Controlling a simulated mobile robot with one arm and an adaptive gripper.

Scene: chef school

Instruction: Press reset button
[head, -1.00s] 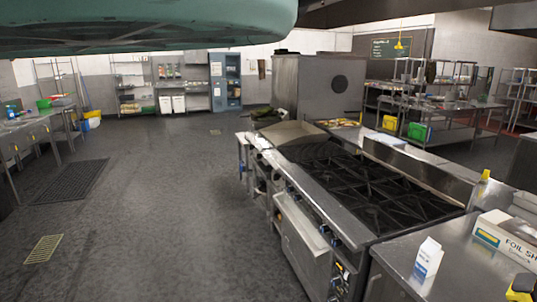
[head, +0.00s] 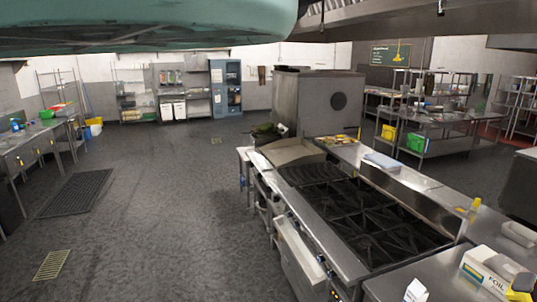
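I cannot make out a reset button in the head view. The black-topped stove range (head: 385,222) stands at the centre right, with small knobs (head: 322,260) along its front edge. These are too small to tell whether any is a button. My gripper is not in view.
The dark floor (head: 175,215) at the left and centre is open, with a mat (head: 78,193) and yellow grate (head: 52,264). A steel counter (head: 435,278) at lower right holds a foil box (head: 490,270) and a white carton (head: 415,291). Steel tables (head: 35,145) line the left.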

